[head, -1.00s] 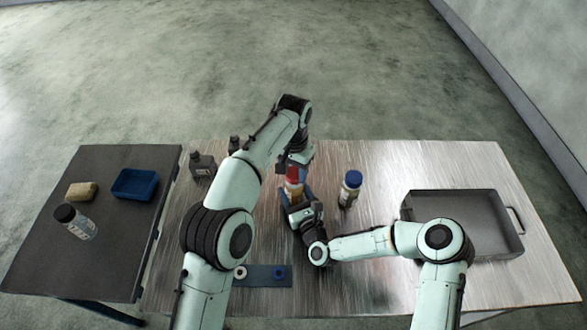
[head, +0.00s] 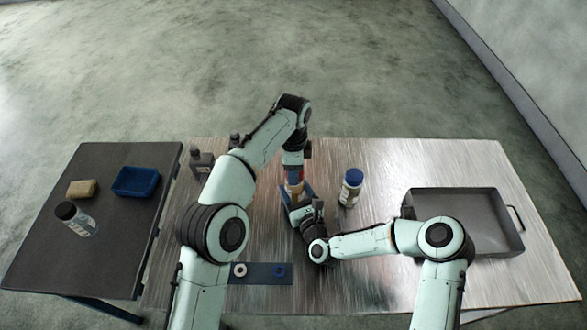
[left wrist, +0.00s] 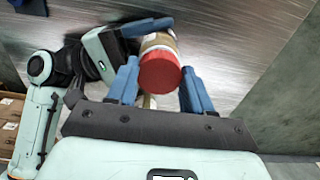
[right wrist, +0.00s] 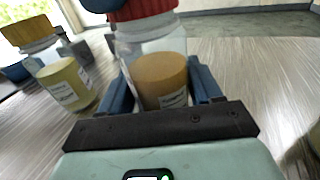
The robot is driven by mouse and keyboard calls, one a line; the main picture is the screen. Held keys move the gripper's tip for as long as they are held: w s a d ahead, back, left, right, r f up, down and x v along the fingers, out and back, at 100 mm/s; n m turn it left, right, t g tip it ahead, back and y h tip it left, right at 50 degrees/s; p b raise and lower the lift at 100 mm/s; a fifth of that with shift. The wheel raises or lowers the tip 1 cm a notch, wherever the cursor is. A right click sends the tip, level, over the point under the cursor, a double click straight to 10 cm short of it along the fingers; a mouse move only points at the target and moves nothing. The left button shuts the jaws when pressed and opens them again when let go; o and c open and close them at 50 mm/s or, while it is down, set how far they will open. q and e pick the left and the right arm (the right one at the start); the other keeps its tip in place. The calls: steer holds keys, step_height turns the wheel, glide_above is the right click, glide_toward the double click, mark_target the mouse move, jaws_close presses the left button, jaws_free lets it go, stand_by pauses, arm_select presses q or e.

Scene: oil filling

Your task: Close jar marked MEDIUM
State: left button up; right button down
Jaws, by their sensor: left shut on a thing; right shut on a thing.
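A jar with tan contents (head: 294,188) stands upright near the middle of the metal table. My right gripper (head: 297,201) is shut around its body; the right wrist view shows the clear jar (right wrist: 160,78) between the blue fingers, its label too small to read. A red lid (right wrist: 143,10) sits on the jar's mouth; whether it is fully seated I cannot tell. My left gripper (head: 294,172) is above, shut on the red lid, which shows in the left wrist view (left wrist: 159,71) between its fingers.
A blue-lidded jar (head: 351,187) stands right of the held jar. An ochre-lidded jar (right wrist: 60,75) is nearby. A grey tray (head: 410,205) is at right, a dark mat (head: 260,273) in front.

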arm_select(q)
steer(key=m, duration=0.4)
steer(key=shift+w+m, duration=0.1)
steer(key=shift+m, duration=0.2)
steer(key=m, duration=0.6)
steer(key=shift+w+d+m, duration=0.1)
steer(key=shift+m, duration=0.2)
steer(key=m, duration=0.6)
steer(key=shift+d+m, duration=0.15)
steer(key=shift+m, duration=0.15)
steer(key=m, duration=0.4)
steer(key=shift+d+f, duration=0.15)
steer(key=shift+m, duration=0.9)
steer(key=o, duration=1)
steer(key=shift+c, duration=0.3)
